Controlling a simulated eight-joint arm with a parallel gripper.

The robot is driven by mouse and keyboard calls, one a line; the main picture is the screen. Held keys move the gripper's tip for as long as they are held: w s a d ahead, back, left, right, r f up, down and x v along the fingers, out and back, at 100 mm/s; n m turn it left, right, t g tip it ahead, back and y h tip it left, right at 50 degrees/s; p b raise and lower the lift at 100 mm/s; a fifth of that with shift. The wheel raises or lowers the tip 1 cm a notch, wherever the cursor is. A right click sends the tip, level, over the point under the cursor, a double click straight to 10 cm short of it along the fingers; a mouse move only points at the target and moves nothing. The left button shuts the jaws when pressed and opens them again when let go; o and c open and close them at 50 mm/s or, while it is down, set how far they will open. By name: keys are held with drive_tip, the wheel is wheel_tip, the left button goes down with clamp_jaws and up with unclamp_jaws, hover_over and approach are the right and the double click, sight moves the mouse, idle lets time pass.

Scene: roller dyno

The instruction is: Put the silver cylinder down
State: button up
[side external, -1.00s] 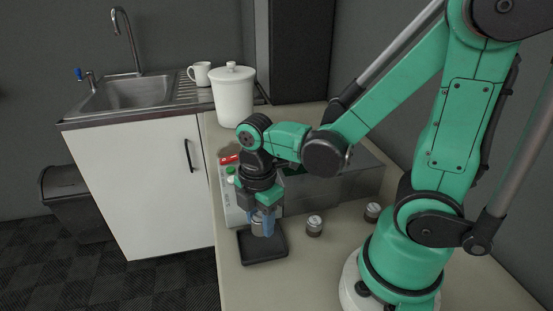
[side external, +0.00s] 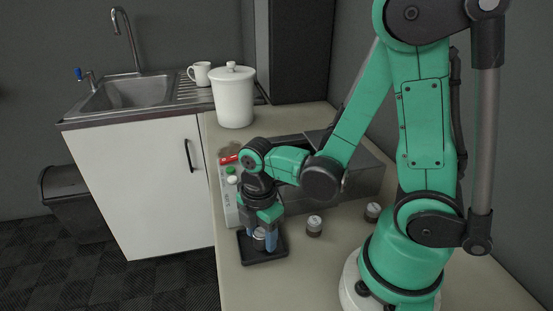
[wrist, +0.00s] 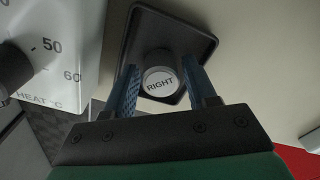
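The silver cylinder (side external: 259,239) stands upright in the black tray (side external: 264,261). In the wrist view, the cylinder's round white top (wrist: 160,84) reads "RIGHT", and the tray (wrist: 205,42) surrounds it. My gripper (side external: 260,248) is low over the tray, pointing down, with its blue fingers on either side of the cylinder. In the wrist view, my gripper (wrist: 160,75) is open, with a gap showing between the cylinder and each finger. The cylinder's lower part is partly hidden in both views.
A light panel box (wrist: 60,30) with a dial and "HEAT °C" marks stands close beside the tray. Two similar small cylinders stand to the right, one nearer (side external: 314,226) and one farther (side external: 372,211). A grey box (side external: 365,178) is behind them. A white canister (side external: 233,98) stands at the back.

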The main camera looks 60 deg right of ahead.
sight(261, 232)
drive_tip(key=shift+r, duration=0.1)
drive_tip(key=w+r+m+t, duration=0.1)
drive_tip(key=r+m+t, duration=0.2)
drive_tip(key=r+m, duration=0.3)
drive_tip(key=w+d+r+m+t, duration=0.1)
drive_tip(key=r+m+t, duration=0.3)
drive_tip(key=m, duration=0.5)
wheel_tip(261, 232, up, 3)
drive_tip(key=shift+w+f, duration=0.2)
drive_tip(key=shift+w, duration=0.55)
